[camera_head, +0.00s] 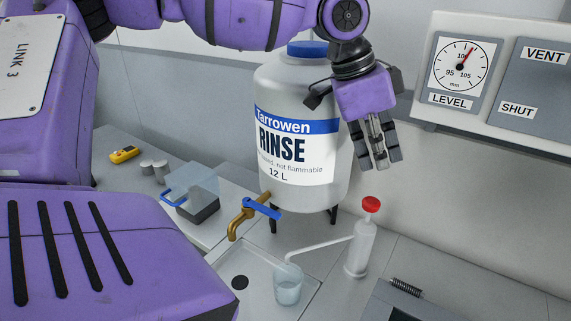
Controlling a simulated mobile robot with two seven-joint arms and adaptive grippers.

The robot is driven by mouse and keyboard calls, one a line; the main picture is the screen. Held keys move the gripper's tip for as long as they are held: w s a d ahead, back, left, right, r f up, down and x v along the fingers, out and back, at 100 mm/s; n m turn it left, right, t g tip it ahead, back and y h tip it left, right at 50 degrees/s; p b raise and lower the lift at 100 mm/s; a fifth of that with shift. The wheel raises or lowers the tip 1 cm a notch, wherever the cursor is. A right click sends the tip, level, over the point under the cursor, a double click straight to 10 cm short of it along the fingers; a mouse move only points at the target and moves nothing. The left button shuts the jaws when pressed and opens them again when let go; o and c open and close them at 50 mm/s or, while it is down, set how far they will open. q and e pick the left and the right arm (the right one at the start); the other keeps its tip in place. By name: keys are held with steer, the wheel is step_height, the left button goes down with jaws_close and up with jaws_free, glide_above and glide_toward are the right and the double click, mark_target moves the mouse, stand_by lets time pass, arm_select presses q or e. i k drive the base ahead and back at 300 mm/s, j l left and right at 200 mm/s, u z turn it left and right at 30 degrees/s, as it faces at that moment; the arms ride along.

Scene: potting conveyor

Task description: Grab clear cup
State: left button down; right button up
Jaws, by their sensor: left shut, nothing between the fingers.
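A clear cup (288,287) stands upright in the shallow sink tray (243,262) at the bottom centre. It looks to hold some pale bluish liquid. The thin spout of the red-topped pump bottle (361,248) reaches over to the cup's rim. My left gripper (380,163) points down with its fingers shut and empty. In the picture it is above and right of the cup, by the right side of the big Rinse bottle (297,128) and above the pump. My right gripper is not in view.
A brass tap (238,222) with a blue lever sticks out from the Rinse bottle, up and left of the cup. A gauge panel (464,67) hangs on the wall at right.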

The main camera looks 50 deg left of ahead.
mark_target(284, 298)
steer(key=k+j, duration=0.1)
steer(key=k, duration=0.4)
steer(key=k+j, duration=0.1)
steer(key=k, duration=0.4)
